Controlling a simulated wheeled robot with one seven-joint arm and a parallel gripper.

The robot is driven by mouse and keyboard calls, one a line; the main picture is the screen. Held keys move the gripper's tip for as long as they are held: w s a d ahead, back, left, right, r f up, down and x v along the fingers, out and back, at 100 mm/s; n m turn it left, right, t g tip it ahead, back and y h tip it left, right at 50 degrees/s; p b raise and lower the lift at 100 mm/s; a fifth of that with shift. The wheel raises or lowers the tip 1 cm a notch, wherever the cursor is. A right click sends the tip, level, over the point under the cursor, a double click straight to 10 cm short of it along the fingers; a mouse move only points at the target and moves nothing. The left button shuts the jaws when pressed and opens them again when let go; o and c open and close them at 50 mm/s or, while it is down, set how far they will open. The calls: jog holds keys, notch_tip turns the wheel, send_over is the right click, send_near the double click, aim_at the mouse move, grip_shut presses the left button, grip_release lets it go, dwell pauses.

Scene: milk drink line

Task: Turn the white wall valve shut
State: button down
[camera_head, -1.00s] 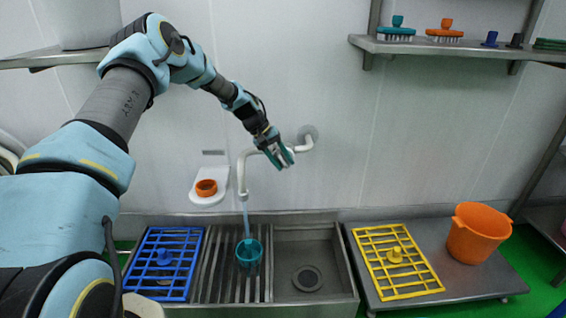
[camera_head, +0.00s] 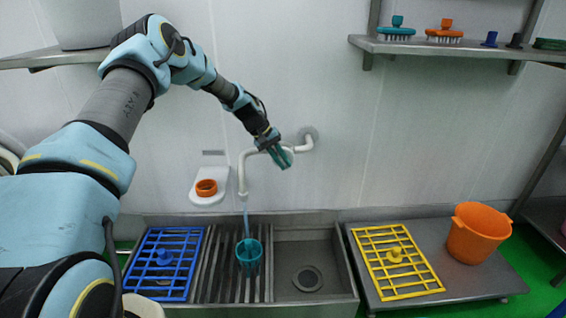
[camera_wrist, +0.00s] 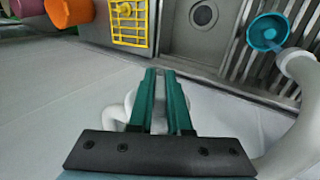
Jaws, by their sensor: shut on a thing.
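The white wall valve (camera_head: 305,142) sits on a white pipe that comes out of the wall and bends down into a spout (camera_head: 241,178). My gripper (camera_head: 284,160) is at the pipe's upper run, its teal fingers shut on the valve's handle, which they mostly hide. In the wrist view the fingers (camera_wrist: 164,80) are close together, with white valve parts (camera_wrist: 112,115) showing beside and behind them. A thin stream of water (camera_head: 245,214) runs from the spout into a teal cup (camera_head: 250,262) in the sink.
A blue rack (camera_head: 163,262) lies left of the cup. The sink basin (camera_head: 306,254) to its right is empty. A yellow rack (camera_head: 398,262) and an orange bucket (camera_head: 478,234) are on the right table. A white wall holder (camera_head: 207,200) with an orange ring is left of the spout.

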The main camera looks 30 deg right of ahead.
jog(key=shift+r+y+p, duration=0.1)
jog(key=shift+y+p, duration=0.2)
jog(key=shift+p, duration=0.1)
jog(key=shift+s+d+t+y, duration=0.1)
jog(key=shift+t+y, duration=0.2)
jog(key=shift+r+t+y+p, duration=0.1)
jog(key=shift+t+y+p, duration=0.2)
jog(key=shift+y+p, duration=0.35)
jog(key=shift+t+y+p, duration=0.55)
jog(key=shift+t+y, duration=0.15)
jog(key=shift+y, duration=0.75)
jog(key=c, duration=0.9)
grip_release()
jog(key=shift+f, duration=0.2)
jog(key=shift+o, duration=0.2)
notch_tip(320, 180, up, 11)
jog(key=shift+f, duration=0.1)
